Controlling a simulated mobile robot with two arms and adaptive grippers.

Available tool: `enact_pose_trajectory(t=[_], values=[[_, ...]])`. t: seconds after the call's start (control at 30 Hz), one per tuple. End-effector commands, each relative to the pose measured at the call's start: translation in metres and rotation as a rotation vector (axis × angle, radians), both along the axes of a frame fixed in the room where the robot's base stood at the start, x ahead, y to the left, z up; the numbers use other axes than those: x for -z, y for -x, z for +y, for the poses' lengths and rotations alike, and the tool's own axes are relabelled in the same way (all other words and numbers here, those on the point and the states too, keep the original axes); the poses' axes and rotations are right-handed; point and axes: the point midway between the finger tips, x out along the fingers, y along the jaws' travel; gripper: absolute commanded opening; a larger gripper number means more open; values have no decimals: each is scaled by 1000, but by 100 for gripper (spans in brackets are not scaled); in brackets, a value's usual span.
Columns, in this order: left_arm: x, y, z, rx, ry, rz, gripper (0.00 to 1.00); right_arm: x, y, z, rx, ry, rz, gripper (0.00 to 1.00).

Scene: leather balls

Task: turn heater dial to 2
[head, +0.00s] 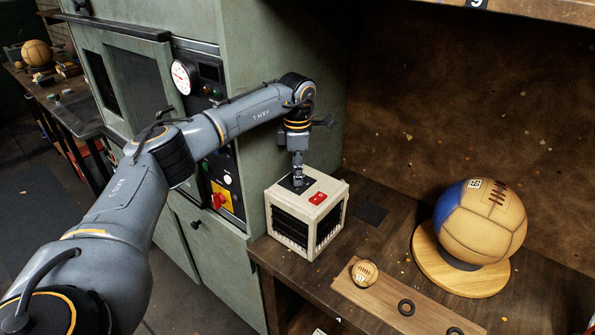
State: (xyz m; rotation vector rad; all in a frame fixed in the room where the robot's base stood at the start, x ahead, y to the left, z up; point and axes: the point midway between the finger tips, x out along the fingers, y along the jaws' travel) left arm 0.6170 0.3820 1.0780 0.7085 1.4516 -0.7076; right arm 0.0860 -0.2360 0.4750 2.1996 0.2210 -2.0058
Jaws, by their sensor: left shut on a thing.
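The heater (331,226) is a small cream box with black grilles on its sides, standing on the wooden bench beside the green cabinet. Its top carries a black panel and a red switch (318,198). My left gripper (298,184) points straight down onto the black panel and is shut on the heater dial. The fingers hide the dial, so its pointer and number marks cannot be read. My right gripper is not in view.
A large tan and blue leather ball (481,222) rests on a round wooden stand (428,262) to the right. A small ball (364,273) and black rings (406,308) lie on a wooden strip in front. The green cabinet (262,110) rises close behind my left arm.

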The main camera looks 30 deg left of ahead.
Motion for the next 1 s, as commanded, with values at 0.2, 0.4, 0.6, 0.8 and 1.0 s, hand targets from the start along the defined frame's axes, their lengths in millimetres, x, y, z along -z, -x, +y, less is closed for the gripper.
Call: enact_pose_trajectory(t=[0.2,0.4,0.6,0.8,1.0], values=[[2,1,0,-1,-1,4,0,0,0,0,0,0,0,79],[2,1,0,-1,-1,4,45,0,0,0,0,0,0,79],[1,1,0,0,0,3,52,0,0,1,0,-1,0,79],[-4,0,0,0,0,0,52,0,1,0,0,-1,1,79],[-35,-1,0,0,0,-3,52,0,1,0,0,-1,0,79]])
